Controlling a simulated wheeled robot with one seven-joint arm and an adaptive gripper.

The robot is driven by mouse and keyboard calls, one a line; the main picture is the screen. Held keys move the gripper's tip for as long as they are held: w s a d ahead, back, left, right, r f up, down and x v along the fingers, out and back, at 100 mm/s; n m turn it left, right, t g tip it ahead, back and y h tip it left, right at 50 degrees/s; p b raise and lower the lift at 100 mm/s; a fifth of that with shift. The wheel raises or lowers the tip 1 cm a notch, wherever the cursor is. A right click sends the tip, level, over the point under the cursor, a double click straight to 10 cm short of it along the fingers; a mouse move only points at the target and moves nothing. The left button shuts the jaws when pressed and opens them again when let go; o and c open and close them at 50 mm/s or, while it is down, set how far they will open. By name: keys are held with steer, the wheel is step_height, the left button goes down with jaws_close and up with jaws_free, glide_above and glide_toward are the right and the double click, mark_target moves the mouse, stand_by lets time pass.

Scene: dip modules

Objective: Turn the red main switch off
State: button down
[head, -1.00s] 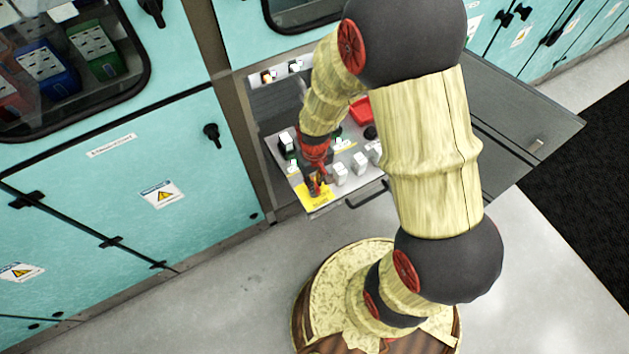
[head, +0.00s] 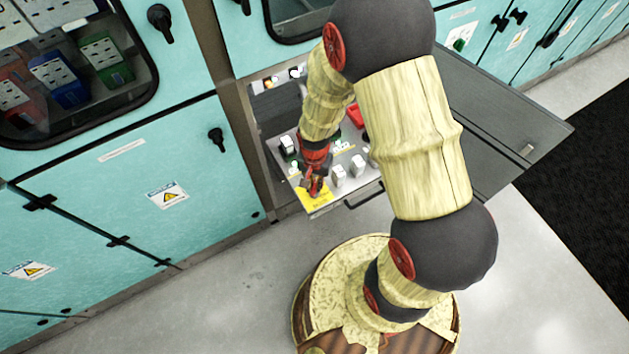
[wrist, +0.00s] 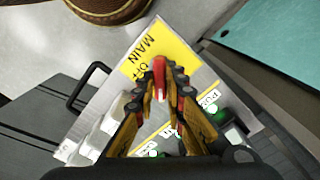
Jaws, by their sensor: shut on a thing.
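The red main switch (wrist: 160,72) shows in the wrist view as a small red lever with a pale lower end, beside a yellow label (wrist: 149,47) reading "MAIN" and "OFF". My gripper (wrist: 161,84) is shut on the switch, with one finger on each side of it. In the head view my gripper (head: 314,190) is low over the front left corner of the pulled-out panel (head: 350,187), by the yellow label (head: 316,202). There the fingers hide most of the switch. The lever's exact position is hard to tell.
Several white switches (head: 339,174) stand on the panel to the right of my gripper. A black handle (head: 364,196) is on the panel's front edge. Turquoise cabinets (head: 130,190) stand to the left. An open grey door (head: 500,120) lies to the right.

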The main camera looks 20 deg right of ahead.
mark_target(315, 185)
steer(key=m+p, duration=0.1)
steer(key=m, duration=0.3)
steer(key=shift+m, duration=0.3)
steer(key=shift+m+p, duration=0.85)
steer(key=shift+m, duration=1.15)
steer(key=c, duration=1.9)
jaws_free()
steer(key=shift+o, duration=0.3)
step_height(315, 185, up, 12)
